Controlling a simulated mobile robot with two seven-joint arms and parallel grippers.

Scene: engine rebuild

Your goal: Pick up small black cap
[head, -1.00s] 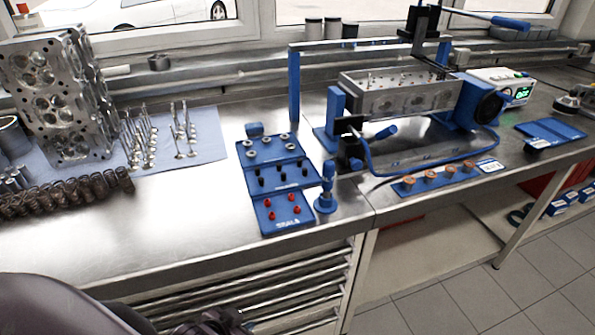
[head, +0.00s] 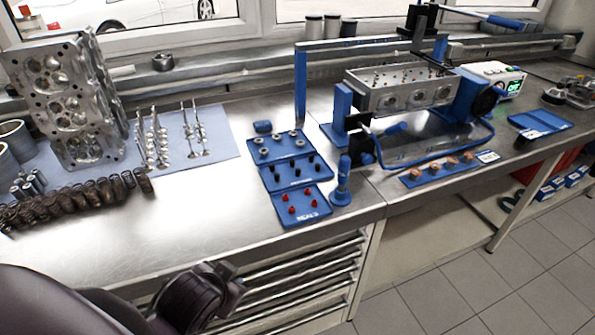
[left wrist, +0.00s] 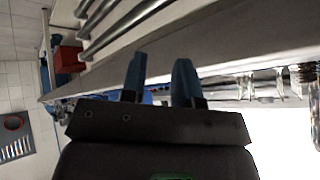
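Several small black caps (head: 297,171) stand in the middle section of a blue stepped tray (head: 309,183) in the head view. I cannot tell which one the task names. The section behind holds grey rings (head: 264,151), and the front section holds red caps (head: 291,210). My left gripper (left wrist: 160,62) shows in the left wrist view with its two blue fingers apart and nothing between them. Neither gripper shows in the head view; only a dark part of my arm is at lower left.
A blue upright tool (head: 342,185) stands just right of the tray. A blue test rig (head: 343,108) with a metal head is behind it. Valves (head: 190,135), springs (head: 75,197) and a cylinder head (head: 70,105) are at left.

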